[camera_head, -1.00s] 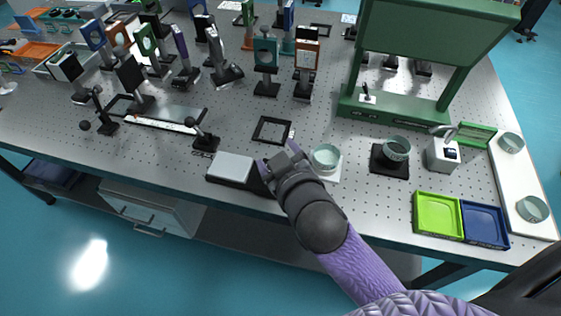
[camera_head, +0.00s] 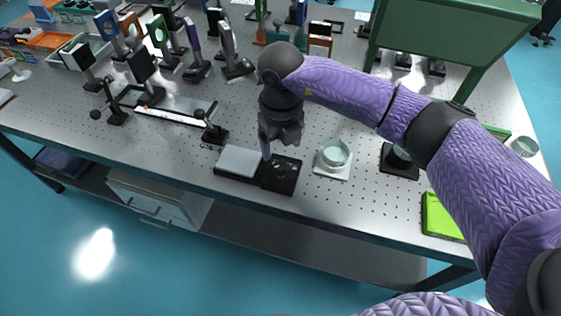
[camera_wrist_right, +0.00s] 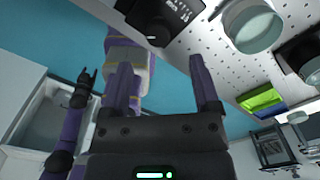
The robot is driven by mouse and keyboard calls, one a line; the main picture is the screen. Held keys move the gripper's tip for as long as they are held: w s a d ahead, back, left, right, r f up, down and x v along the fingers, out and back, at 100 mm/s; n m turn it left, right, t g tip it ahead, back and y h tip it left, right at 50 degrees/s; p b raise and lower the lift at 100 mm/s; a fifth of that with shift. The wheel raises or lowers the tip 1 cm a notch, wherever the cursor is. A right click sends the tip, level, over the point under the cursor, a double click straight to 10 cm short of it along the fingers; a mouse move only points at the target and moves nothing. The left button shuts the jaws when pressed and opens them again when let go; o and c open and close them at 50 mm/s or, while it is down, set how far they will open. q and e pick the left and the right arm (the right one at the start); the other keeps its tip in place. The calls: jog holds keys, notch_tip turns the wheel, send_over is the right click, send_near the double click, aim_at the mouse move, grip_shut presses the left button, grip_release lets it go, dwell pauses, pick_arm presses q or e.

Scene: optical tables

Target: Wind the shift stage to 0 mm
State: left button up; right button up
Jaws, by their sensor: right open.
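A long rail (camera_head: 165,117) with a pale scale strip and a small red mark lies at the left of the table; I take it for the shift stage. Its scale is too small to read. Ball-ended levers on black bases stand at its left (camera_head: 110,112) and right (camera_head: 212,128) ends. My right gripper (camera_head: 280,147) hangs pointing down, right of these, above a black box with a knob (camera_head: 282,174). The wrist view shows its fingers (camera_wrist_right: 160,65) apart and empty, and the box (camera_wrist_right: 160,14) beyond them. My left gripper (camera_wrist_right: 86,78) shows small there, its fingers apart.
A white plate (camera_head: 241,160) adjoins the black box. A pale green dish (camera_head: 334,154) sits to the right. Several upright optic mounts crowd the back left. A green frame (camera_head: 455,30) stands at the back right, and a lime tray (camera_head: 440,217) near the right front edge.

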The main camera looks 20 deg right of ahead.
aim_at(281, 165)
notch_tip(281, 165, down, 6)
jog(key=shift+f+b, duration=0.1)
jog(key=shift+b, duration=0.45)
grip_shut()
